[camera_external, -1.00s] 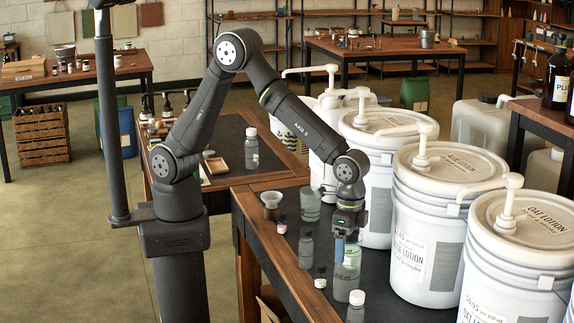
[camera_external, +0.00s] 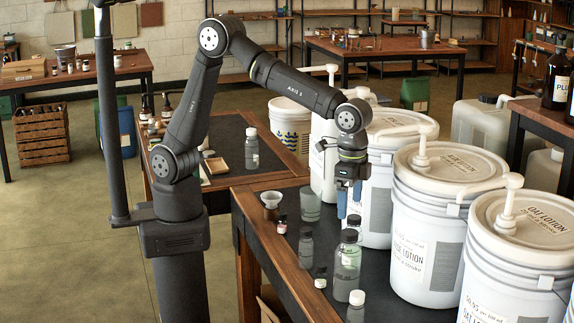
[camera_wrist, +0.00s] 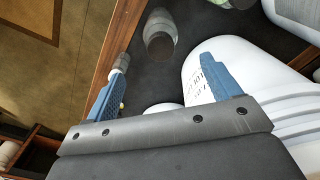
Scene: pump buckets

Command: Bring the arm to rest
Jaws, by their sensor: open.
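My gripper (camera_external: 349,204) is raised above the dark-topped bench, close to the white pump buckets. Its two blue fingers are apart, with nothing between them, and the open gripper also shows in the wrist view (camera_wrist: 160,85). A clear bottle with a black cap (camera_external: 347,265) stands upright on the bench just below the gripper in the external view. The fingers are apart from it. In the wrist view a grey translucent container (camera_wrist: 159,35) stands on the bench beyond the fingers.
White lotion buckets with pumps (camera_external: 425,240) line the right side of the bench (camera_external: 255,235). Air above the bench's left side is free.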

